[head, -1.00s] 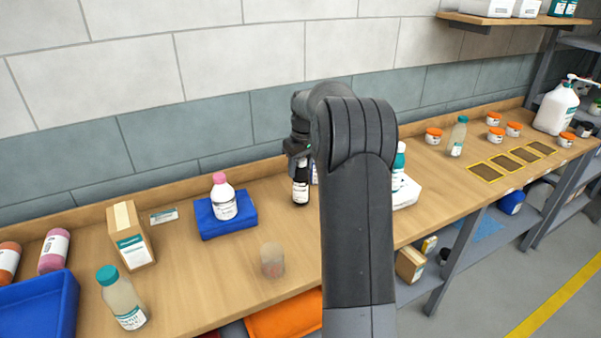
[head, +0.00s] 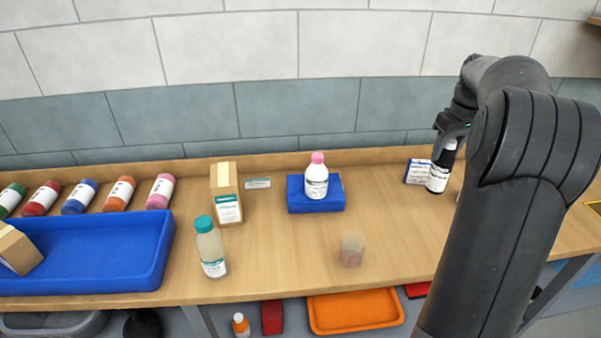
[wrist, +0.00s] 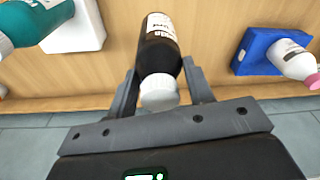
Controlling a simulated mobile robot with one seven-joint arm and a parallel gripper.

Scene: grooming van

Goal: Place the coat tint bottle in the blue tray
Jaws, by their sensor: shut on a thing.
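My gripper (head: 452,130) is shut on a dark bottle with a white label (head: 438,178), which I take for the coat tint bottle; its print is too small to read. The bottle is upright at the right of the bench; I cannot tell if its base touches the bench. In the wrist view the bottle (wrist: 160,50) sits between the two fingers (wrist: 160,95), its pale cap towards the camera. The large blue tray (head: 100,280) is on the bench at the far left, with a cardboard box (head: 18,250) at its left end.
A pink-capped bottle (head: 317,178) stands on a blue block (head: 330,205) between tray and gripper. A carton (head: 226,195), a teal-capped bottle (head: 210,248) and a clear cup (head: 352,248) stand nearby. A small blue-white box (head: 418,171) is beside the dark bottle. Several coloured bottles lie behind the tray.

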